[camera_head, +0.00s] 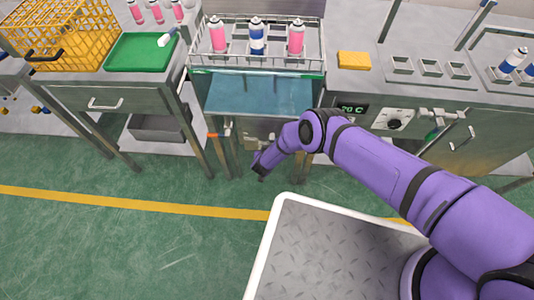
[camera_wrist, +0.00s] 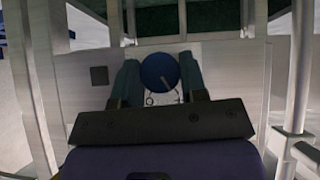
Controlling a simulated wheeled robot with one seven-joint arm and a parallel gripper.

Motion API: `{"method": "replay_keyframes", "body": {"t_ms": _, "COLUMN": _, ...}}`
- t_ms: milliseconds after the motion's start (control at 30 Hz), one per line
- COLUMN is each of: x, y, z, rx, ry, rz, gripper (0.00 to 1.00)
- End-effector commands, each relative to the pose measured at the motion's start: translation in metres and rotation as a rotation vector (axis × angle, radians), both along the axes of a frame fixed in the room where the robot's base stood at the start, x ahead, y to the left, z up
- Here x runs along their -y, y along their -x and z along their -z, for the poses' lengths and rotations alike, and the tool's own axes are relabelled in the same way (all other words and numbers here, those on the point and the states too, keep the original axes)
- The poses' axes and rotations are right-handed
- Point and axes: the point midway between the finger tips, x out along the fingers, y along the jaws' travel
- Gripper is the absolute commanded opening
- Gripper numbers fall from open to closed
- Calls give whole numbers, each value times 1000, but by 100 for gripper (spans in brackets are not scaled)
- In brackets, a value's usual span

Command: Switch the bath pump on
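The water bath (camera_head: 260,94) stands in the middle of the bench row, filled with blue water. My gripper (camera_head: 262,170) is low in front of the bath. In the wrist view, a round blue knob (camera_wrist: 160,72) with a pale pointer line sits on a pale panel (camera_wrist: 97,97) under the bath. The pointer slants down to the right. My gripper's two dark fingers (camera_wrist: 158,80) are apart, one on each side of the knob. I cannot tell whether they touch it. The knob is not clearly visible in the head view.
A temperature display (camera_head: 352,108) reads 20 C, beside a panel with a black dial (camera_head: 394,124). A rack (camera_head: 312,62) with several cans sits above the bath. Metal legs (camera_wrist: 295,75) stand on both sides of my gripper. The green floor in front is open.

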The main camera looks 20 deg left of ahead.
Motion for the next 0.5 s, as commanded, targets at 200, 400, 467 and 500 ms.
{"method": "replay_keyframes", "body": {"t_ms": 200, "x": 0, "y": 0, "z": 0, "rx": -1, "ry": -6, "rz": 0, "gripper": 16}}
{"method": "replay_keyframes", "body": {"t_ms": 400, "x": 1, "y": 0, "z": 0, "rx": -14, "ry": -55, "rz": -1, "gripper": 16}}
{"method": "replay_keyframes", "body": {"t_ms": 467, "x": 1, "y": 0, "z": 0, "rx": -21, "ry": -84, "rz": -1, "gripper": 16}}
{"method": "replay_keyframes", "body": {"t_ms": 500, "x": 2, "y": 0, "z": 0, "rx": -27, "ry": -106, "rz": -2, "gripper": 16}}
